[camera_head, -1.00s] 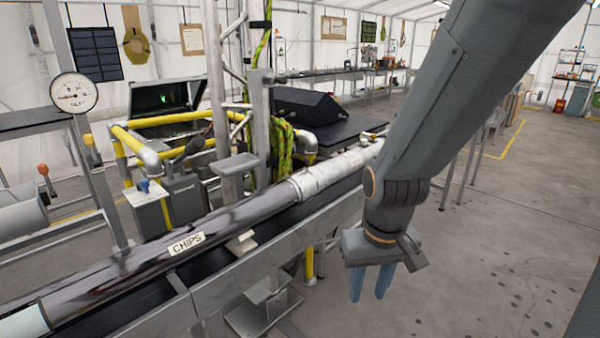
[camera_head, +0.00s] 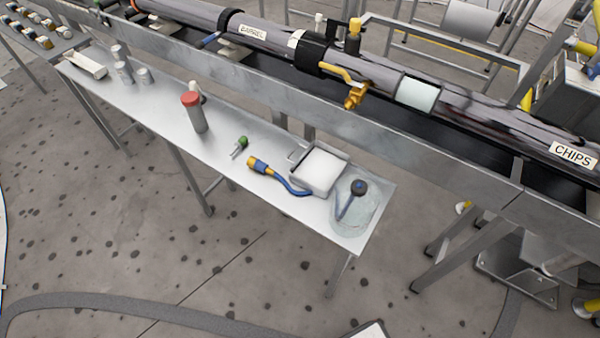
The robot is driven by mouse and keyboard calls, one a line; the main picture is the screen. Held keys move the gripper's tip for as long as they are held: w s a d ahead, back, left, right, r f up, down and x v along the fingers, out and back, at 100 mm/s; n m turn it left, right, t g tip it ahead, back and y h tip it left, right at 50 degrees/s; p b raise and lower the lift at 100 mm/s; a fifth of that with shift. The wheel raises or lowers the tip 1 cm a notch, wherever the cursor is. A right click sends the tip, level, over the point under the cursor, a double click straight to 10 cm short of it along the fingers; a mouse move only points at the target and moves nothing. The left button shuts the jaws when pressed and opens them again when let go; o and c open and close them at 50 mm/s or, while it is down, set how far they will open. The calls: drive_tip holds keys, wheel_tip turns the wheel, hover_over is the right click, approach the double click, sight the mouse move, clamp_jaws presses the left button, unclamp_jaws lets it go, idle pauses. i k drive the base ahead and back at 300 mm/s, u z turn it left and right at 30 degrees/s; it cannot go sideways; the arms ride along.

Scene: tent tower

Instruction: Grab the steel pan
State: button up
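A grey, square-sided steel pan (camera_head: 309,188) sits on a narrow metal side table (camera_head: 222,158), near its right end. A flat white surface fills most of its inside; I cannot tell what it is. A small tab or handle shows at its left side. My gripper and arm are out of view, so nothing of mine is seen near the pan.
Left of the pan lies a blue-and-yellow hose or brush (camera_head: 285,182). To its right a dark-knobbed tool (camera_head: 357,187) rests on a clear dish. A red-capped grey cylinder (camera_head: 197,113) stands farther left. A long rail with pipe (camera_head: 450,150) runs behind. Floor in front is mostly open.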

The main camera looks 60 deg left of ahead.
sight(319, 169)
drive_tip(key=u, duration=2.4)
drive_tip(key=k, duration=1.1)
drive_tip(key=u, duration=0.7)
drive_tip(key=i, duration=1.3)
drive_tip(key=z, duration=0.9)
drive_tip(key=i, duration=0.45)
drive_tip(key=z, duration=0.4)
